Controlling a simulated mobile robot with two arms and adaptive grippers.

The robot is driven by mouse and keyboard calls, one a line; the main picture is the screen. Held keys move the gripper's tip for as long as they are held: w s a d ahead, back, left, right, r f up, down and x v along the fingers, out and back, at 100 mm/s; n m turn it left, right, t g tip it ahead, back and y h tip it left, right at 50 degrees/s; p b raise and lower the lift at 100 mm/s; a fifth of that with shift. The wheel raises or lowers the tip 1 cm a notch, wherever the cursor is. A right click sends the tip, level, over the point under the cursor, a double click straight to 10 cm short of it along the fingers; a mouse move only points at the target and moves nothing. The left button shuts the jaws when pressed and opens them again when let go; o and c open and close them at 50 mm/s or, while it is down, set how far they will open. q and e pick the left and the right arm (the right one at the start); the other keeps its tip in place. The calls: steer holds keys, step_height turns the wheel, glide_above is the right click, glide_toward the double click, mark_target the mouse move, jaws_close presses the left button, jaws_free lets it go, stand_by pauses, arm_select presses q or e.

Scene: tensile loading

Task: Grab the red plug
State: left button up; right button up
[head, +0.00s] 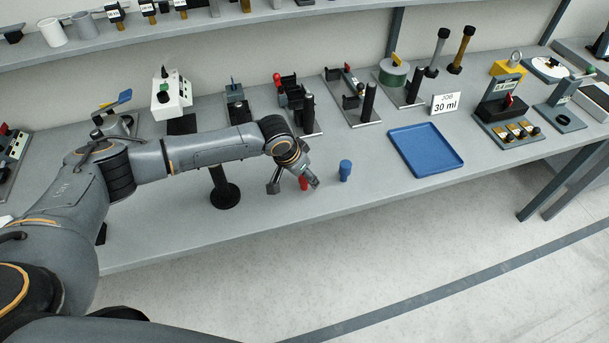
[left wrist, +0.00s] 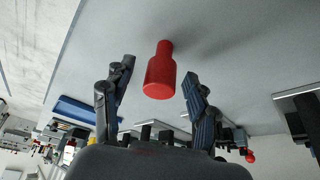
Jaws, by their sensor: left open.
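The red plug (head: 303,184) stands on the grey bench near its front edge, partly hidden by my left gripper in the head view. In the left wrist view the red plug (left wrist: 160,72) lies between and a little beyond the two open fingers. My left gripper (head: 294,184) is open and low over the bench, with a finger on either side of the plug's line; it also shows in the left wrist view (left wrist: 157,85). I see no finger contact with the plug. My right gripper is not in view.
A blue plug (head: 345,170) stands just right of the red one. Several fixtures line the back of the bench. A black round-based stand (head: 225,195) is left of my gripper.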

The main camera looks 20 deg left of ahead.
arm_select(q)
steer(key=shift+f, duration=0.15)
jaws_close()
stand_by(0.4)
